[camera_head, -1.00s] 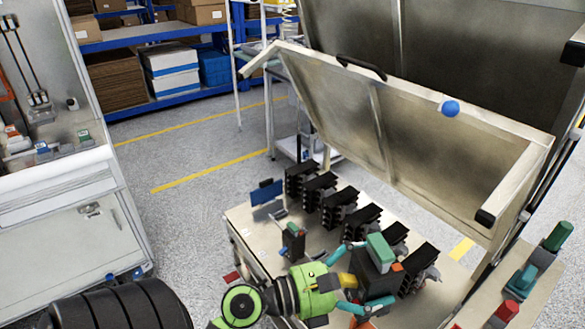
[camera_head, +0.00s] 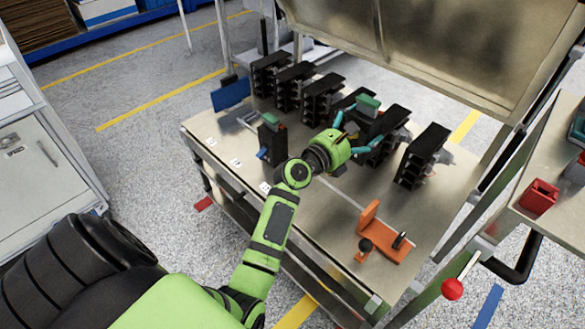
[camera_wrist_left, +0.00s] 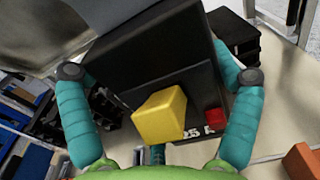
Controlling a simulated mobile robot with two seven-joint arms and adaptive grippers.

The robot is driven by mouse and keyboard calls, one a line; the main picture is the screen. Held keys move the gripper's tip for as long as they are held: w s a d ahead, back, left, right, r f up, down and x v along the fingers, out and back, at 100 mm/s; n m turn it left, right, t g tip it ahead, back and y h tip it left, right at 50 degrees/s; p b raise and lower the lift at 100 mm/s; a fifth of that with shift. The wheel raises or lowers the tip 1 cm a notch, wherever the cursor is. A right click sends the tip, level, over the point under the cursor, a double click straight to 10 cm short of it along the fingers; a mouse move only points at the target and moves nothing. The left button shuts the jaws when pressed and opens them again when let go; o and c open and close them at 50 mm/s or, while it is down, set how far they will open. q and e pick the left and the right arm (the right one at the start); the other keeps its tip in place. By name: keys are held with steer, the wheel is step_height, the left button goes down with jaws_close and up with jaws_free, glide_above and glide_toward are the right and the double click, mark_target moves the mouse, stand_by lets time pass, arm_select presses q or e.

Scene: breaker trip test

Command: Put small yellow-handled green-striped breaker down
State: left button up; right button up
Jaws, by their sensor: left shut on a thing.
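The black breaker with a green top (camera_head: 367,104) is between the fingers of my left gripper (camera_head: 350,136), over the row of black racks on the metal table (camera_head: 330,220). In the left wrist view its dark face (camera_wrist_left: 150,75) fills the middle, with a yellow handle (camera_wrist_left: 160,115) and a small red button (camera_wrist_left: 215,118). A teal finger lies on each side of it, shut on it. Whether its underside touches the table is hidden. My right gripper is not in view.
Black racks (camera_head: 322,98) stand in a row along the table's back, with another at the right (camera_head: 422,155). A green-topped breaker with a blue handle (camera_head: 270,138) stands at left. An orange fixture (camera_head: 382,236) sits at front right. The raised metal lid (camera_head: 440,45) is behind.

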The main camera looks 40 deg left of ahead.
arm_select(q)
steer(key=w+f+b, duration=0.3)
steer(key=shift+y, duration=0.3)
steer(key=s+a+f+b, duration=0.1)
steer(key=s+f+b, duration=0.1)
steer(key=s+f, duration=0.1)
steer(key=s+a+f+b, duration=0.1)
steer(key=s+f+b, duration=0.1)
steer(key=s+f, duration=0.2)
steer(key=s+f+b, duration=0.2)
steer(key=s+f, duration=0.1)
steer(key=shift+s+a+f, duration=0.35)
steer(key=shift+a, duration=0.05)
steer(key=shift+f, duration=0.2)
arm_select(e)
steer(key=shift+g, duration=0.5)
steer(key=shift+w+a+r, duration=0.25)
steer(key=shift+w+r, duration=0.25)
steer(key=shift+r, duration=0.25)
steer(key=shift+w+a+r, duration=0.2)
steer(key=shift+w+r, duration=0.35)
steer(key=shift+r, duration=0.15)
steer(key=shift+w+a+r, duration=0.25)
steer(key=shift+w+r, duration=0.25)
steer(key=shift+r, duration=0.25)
arm_select(q)
steer(key=shift+f, duration=0.1)
